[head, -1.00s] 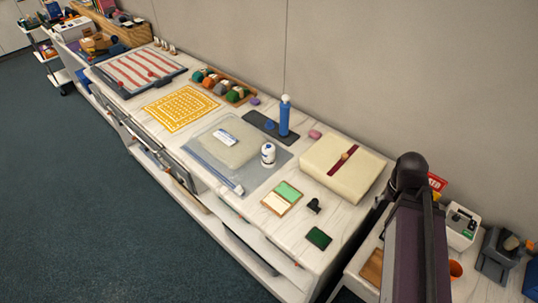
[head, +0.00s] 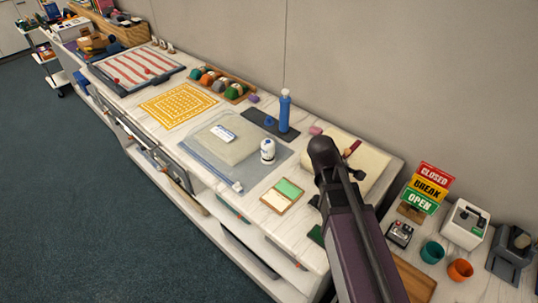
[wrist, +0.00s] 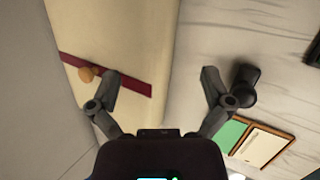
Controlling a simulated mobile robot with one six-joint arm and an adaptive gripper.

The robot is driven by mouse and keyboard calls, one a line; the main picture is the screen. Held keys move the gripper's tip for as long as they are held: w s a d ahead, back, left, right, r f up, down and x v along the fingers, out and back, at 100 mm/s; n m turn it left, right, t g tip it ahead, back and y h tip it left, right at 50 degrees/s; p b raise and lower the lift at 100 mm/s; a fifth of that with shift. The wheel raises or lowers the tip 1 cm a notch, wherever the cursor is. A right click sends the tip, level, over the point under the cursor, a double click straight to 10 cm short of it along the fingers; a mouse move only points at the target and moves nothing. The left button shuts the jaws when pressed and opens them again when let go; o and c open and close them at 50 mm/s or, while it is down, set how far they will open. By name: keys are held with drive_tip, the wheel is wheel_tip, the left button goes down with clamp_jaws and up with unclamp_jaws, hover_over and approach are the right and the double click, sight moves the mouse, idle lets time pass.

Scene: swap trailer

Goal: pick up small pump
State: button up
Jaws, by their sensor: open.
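A small dark object (head: 314,201), which looks like the small pump, stands on the white worktop. In the head view it is partly hidden by my arm. In the wrist view it shows as a dark rounded body (wrist: 244,80) just right of my right finger, overlapping it in the picture. My gripper (wrist: 160,80) is open and empty. Its left finger is over the cream package and its right finger is over the worktop beside the dark object. I cannot tell whether that finger touches it.
The cream package (head: 372,160) with its red band (wrist: 130,82) lies beside the gripper. A green and cream folder (head: 283,195) lies close to the dark object. A white bottle (head: 267,151), clear bag (head: 205,168) and blue cylinder (head: 284,110) stand farther left.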

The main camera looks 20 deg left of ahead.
drive_tip(key=a+n+t+b, duration=0.45)
drive_tip(key=a+n, duration=0.55)
drive_tip(key=a, duration=0.6)
drive_tip(key=n+t+y+b, duration=0.2)
drive_tip(key=n+t, duration=0.3)
drive_tip(key=n, duration=0.4)
approach(265, 146)
drive_tip(key=s, duration=0.1)
drive_tip(key=shift+a+r+g, duration=0.25)
drive_tip(key=shift+a+r, duration=0.15)
drive_tip(key=shift+f, duration=0.1)
drive_tip(key=shift+d+b+x, duration=0.2)
drive_tip(key=shift+b+x, duration=1.3)
drive_tip(key=shift+x, duration=2.8)
